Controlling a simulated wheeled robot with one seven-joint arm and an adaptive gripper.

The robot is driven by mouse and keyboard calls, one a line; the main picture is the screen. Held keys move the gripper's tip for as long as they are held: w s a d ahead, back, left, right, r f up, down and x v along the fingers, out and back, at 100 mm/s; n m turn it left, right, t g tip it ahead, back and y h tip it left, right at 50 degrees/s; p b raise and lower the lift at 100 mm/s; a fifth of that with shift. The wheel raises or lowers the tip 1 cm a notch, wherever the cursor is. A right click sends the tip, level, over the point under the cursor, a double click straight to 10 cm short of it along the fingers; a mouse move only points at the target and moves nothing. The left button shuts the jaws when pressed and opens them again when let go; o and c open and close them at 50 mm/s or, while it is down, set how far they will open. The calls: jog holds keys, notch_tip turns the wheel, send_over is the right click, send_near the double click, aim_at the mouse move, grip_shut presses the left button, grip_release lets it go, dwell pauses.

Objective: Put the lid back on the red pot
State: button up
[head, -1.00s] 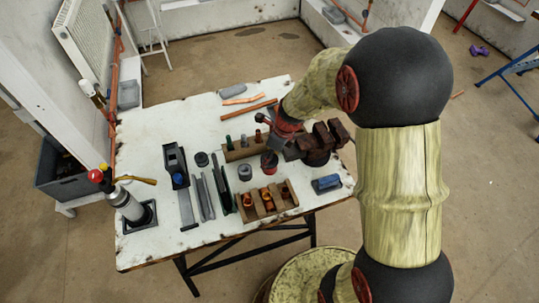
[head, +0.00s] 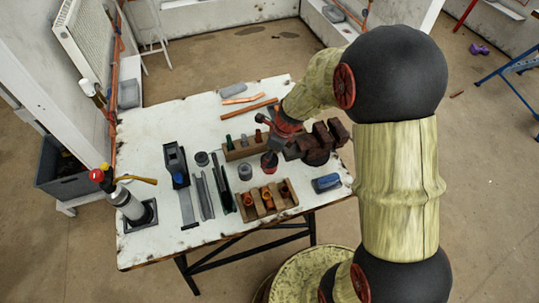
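The red pot (head: 269,165) stands on the white worktable, right of the middle, with a dark top. At this size I cannot tell whether that top is a lid or an opening. My gripper (head: 270,146) hangs just above and behind the pot, pointing down toward it. Its fingers are small and dark, so I cannot tell whether they are open, shut or holding a lid. A small dark round piece (head: 202,158) sits apart on the table to the left; I cannot tell whether it is a lid.
A grey pot (head: 245,172) stands left of the red pot. A wooden box with orange fittings (head: 247,212) is in front, a wooden rack (head: 232,155) behind, and a brown vise (head: 318,155) to the right. A blue item (head: 326,183) lies near the right edge.

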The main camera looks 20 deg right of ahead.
jog(key=shift+p, duration=0.35)
dwell(0.6)
jog(key=o, duration=0.9)
jog(key=shift+o, duration=1.2)
jog(key=shift+o, duration=1.3)
jog(key=shift+r, duration=0.1)
jog(key=shift+r+p, duration=3.45)
jog(key=shift+p, duration=0.45)
jog(key=c, duration=0.3)
